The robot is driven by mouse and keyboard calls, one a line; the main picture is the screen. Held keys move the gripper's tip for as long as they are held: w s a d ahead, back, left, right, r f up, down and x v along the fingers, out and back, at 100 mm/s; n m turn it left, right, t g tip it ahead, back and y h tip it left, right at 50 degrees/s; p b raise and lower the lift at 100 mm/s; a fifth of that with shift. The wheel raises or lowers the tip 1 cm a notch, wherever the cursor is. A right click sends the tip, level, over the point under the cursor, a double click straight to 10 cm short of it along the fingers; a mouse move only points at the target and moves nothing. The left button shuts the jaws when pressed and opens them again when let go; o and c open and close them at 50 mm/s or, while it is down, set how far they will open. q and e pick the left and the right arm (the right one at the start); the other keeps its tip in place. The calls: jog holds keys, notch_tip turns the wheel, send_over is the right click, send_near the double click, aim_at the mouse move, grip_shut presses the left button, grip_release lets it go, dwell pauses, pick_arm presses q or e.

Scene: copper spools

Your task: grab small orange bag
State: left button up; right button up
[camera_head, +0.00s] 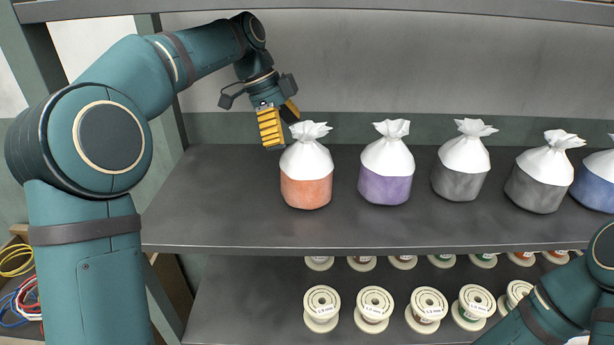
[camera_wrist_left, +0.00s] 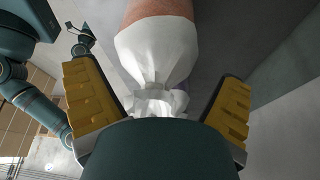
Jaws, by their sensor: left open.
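The small orange bag (camera_head: 306,190) has an orange lower part and a white, tied, ruffled top. It stands upright at the left end of the row on the upper shelf. My left gripper (camera_head: 280,122) is open just left of and above its top, with yellow ridged fingers. In the left wrist view the bag (camera_wrist_left: 157,50) shows its white neck and top between the two spread fingers (camera_wrist_left: 160,105), with visible gaps on both sides. My right arm shows at the lower right of the head view; its gripper is outside that view.
A purple bag (camera_head: 385,185) stands just right of the orange one, then a grey bag (camera_head: 460,182), a dark grey bag (camera_head: 535,190) and a blue bag (camera_head: 594,190). The shelf (camera_head: 215,200) is clear to the left. Several spools (camera_head: 321,306) stand below.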

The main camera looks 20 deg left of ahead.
aim_at(305, 130)
pick_arm(q)
jog(key=d, duration=0.4)
jog(key=shift+w+d+b, duration=0.15)
jog(key=shift+d+b, duration=0.05)
jog(key=shift+b, duration=0.15)
jog(key=shift+d+f, duration=0.2)
jog(key=shift+d, duration=0.1)
jog(key=shift+d+f+b, duration=0.1)
jog(key=shift+f+b, duration=0.2)
jog(key=shift+b, duration=0.05)
jog(key=shift+f, duration=0.1)
grip_shut()
